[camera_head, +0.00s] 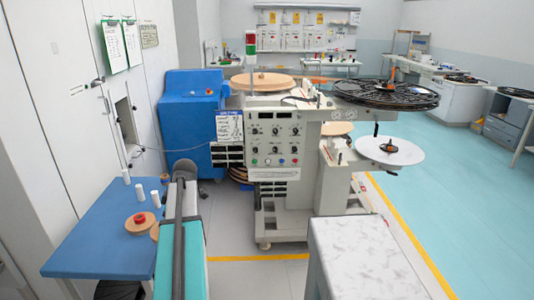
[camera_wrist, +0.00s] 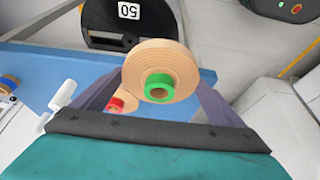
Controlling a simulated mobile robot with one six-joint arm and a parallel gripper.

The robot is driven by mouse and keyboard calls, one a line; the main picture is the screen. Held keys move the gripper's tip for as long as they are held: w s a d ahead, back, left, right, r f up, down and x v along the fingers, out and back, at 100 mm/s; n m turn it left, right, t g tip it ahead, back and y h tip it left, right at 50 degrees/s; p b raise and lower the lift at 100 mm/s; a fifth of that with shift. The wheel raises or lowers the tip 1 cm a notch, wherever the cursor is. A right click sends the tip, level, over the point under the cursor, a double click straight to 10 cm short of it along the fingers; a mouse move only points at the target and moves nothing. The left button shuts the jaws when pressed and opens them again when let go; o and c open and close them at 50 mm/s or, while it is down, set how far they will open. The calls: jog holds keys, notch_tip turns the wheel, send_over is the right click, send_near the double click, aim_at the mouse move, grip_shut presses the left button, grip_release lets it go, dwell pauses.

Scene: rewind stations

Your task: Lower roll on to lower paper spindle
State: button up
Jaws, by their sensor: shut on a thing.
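My gripper (camera_wrist: 158,75) is shut on a tan paper roll (camera_wrist: 165,58) with a green core, one grey-purple finger on each side. The roll's core end faces the wrist camera. In the head view my arm hides the fingertips; a sliver of tan beside it cannot be identified for sure. The rewind machine (camera_head: 275,145) stands ahead, right of my gripper. On its right side a white disc (camera_head: 405,153) with a black hub sits low, under a black reel (camera_head: 375,92). I cannot tell which fitting is the lower paper spindle.
A blue table (camera_head: 90,240) at left holds a roll with a red core (camera_head: 138,222) and several white cylinders (camera_head: 140,192). A blue cabinet (camera_head: 190,110) stands behind. A marble-topped block (camera_head: 362,255) is at front right. Open floor lies to the right.

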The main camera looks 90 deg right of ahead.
jog(key=w+a+r, duration=0.3)
jog(key=w+a, duration=1)
jog(key=w, duration=0.3)
jog(key=w+a+r, duration=0.3)
jog(key=w+a, duration=1)
jog(key=w, duration=0.2)
jog(key=w+a+r, duration=0.2)
jog(key=w+a, duration=0.1)
jog(key=a, duration=0.9)
jog(key=w+a+r, duration=0.2)
jog(key=w+a, duration=0.1)
jog(key=a, duration=0.9)
jog(key=w+a+r, duration=0.2)
jog(key=w+a, duration=0.1)
jog(key=a, duration=1)
jog(key=shift+w+r, duration=0.15)
jog(key=shift+w, duration=0.1)
jog(key=shift+s, duration=0.15)
